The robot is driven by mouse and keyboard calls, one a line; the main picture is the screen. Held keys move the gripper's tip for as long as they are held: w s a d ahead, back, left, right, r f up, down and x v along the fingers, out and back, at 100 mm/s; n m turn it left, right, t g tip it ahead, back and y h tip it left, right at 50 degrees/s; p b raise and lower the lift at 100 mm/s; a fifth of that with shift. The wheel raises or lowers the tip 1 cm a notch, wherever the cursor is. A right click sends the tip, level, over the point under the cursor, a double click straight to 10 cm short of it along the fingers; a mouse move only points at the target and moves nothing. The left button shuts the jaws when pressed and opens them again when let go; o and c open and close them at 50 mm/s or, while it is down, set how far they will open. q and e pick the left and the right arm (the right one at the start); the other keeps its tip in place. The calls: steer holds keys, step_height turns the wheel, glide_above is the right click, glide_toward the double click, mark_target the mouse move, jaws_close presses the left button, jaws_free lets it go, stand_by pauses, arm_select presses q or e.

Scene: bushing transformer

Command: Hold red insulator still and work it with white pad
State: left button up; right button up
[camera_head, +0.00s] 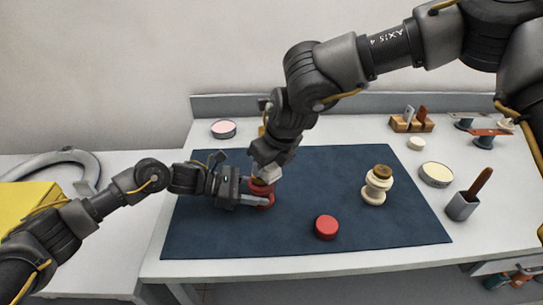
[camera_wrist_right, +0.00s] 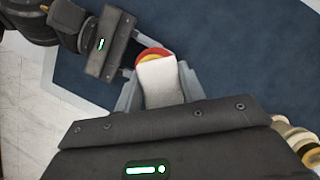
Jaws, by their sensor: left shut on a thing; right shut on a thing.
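The red insulator (camera_head: 264,201) stands on the dark blue mat (camera_head: 310,165), left of its middle. My left gripper (camera_head: 262,196) comes in from the left and is shut around the insulator's side. My right gripper (camera_head: 266,178) reaches down from above and is shut on the white pad (camera_wrist_right: 160,84). The pad lies at the insulator's top; in the right wrist view the red and yellow top of the insulator (camera_wrist_right: 152,53) shows just beyond it. The fingers and pad hide much of the insulator. I cannot tell whether pad and insulator touch.
A cream insulator (camera_head: 375,190) with a brown top stands on the mat at the right. A red round piece (camera_head: 326,227) lies near the front. A grey cup (camera_head: 462,206) with a brown handle, a round tin (camera_head: 436,174) and a wooden block (camera_head: 411,124) stand off the mat, right.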

steer(key=shift+a, duration=2.2)
arm_select(q)
steer(key=shift+a, duration=0.1)
arm_select(e)
steer(key=shift+d, duration=2.8)
steer(key=shift+r, duration=4.05)
arm_select(q)
steer(key=o, duration=0.8)
steer(key=shift+o, duration=0.2)
